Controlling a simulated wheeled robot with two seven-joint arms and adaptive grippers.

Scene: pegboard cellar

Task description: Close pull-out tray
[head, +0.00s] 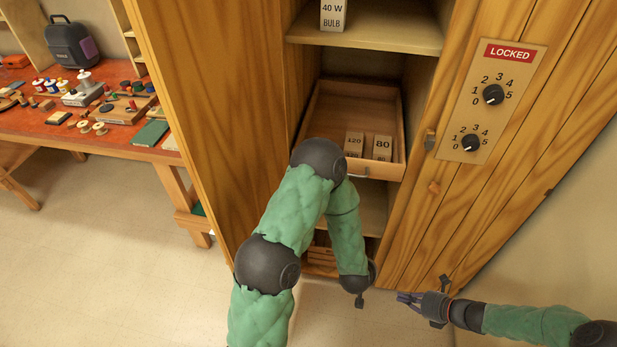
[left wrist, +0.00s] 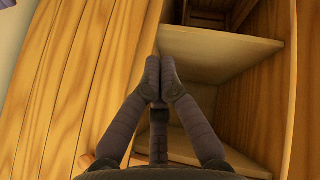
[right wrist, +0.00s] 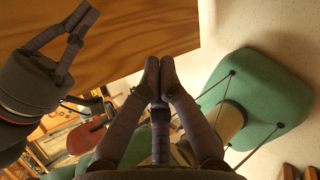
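The wooden pull-out tray (head: 330,110) shows in the head view inside the open cabinet, slid out some way, with a small handle (head: 361,173) on its front. Boxes marked 120 (head: 354,142) and 80 (head: 382,147) stand in it. My left arm crosses in front of the tray's near left corner. My left gripper (left wrist: 158,78) is shut and empty in front of the cabinet, low and below the tray; the head view mostly hides it. My right gripper (head: 408,298) is shut and empty, low by the cabinet's right side, apart from the tray; it also shows in the right wrist view (right wrist: 157,75).
A shelf (head: 375,30) with a 40 W bulb box (head: 333,14) is above the tray. The right door carries a LOCKED panel (head: 492,98) with two dials. A cluttered red workbench (head: 60,130) stands at left. The floor (head: 110,260) in front is clear.

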